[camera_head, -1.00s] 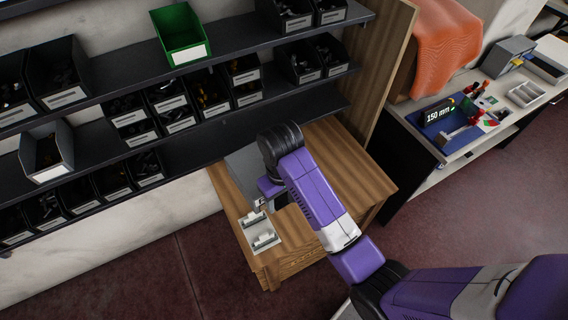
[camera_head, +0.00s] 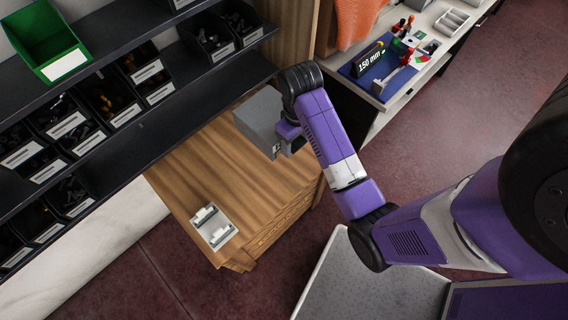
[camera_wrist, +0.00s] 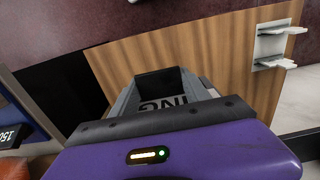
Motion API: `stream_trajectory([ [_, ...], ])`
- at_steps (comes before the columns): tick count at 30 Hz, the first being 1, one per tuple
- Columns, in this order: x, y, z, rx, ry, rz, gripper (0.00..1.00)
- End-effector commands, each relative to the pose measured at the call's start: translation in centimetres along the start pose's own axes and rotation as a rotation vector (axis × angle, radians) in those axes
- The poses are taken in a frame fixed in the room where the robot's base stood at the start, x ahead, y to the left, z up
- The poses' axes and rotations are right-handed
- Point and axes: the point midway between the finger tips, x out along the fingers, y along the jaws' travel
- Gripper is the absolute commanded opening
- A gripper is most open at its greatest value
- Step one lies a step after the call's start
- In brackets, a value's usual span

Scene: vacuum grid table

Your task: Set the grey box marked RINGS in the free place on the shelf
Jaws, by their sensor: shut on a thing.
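My gripper (camera_head: 282,138) is shut on the grey box (camera_head: 256,118) and holds it over the wooden cabinet top, near the shelf's right end. Whether the box is clear of the wood is hard to tell. In the wrist view the box (camera_wrist: 165,107) shows letters reading "ING" upside down; the rest of the label is hidden. The fingertips are mostly hidden. The dark shelf (camera_head: 185,117) is to the left of the box.
Black labelled bins (camera_head: 68,124) fill much of the shelf, and a green bin (camera_head: 48,45) stands on its upper board. A white fixture (camera_head: 213,227) lies on the cabinet top (camera_head: 190,170). A side bench (camera_head: 425,60) holds a "150 mm" display (camera_head: 369,60).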

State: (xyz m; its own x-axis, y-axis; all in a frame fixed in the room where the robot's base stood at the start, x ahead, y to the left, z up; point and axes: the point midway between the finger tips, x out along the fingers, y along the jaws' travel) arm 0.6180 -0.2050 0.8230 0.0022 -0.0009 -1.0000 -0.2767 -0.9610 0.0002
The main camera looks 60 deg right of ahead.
Motion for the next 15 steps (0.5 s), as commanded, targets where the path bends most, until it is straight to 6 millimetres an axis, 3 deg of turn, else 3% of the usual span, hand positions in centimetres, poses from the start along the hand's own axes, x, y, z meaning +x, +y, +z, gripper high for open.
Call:
stream_trajectory([
  [9, 7.3, -0.1, 0.1, -0.001, -0.003, -0.002, 0.00],
  [15, 10.7, -0.1, 0.0, 0.000, 0.001, -0.001, 0.00],
])
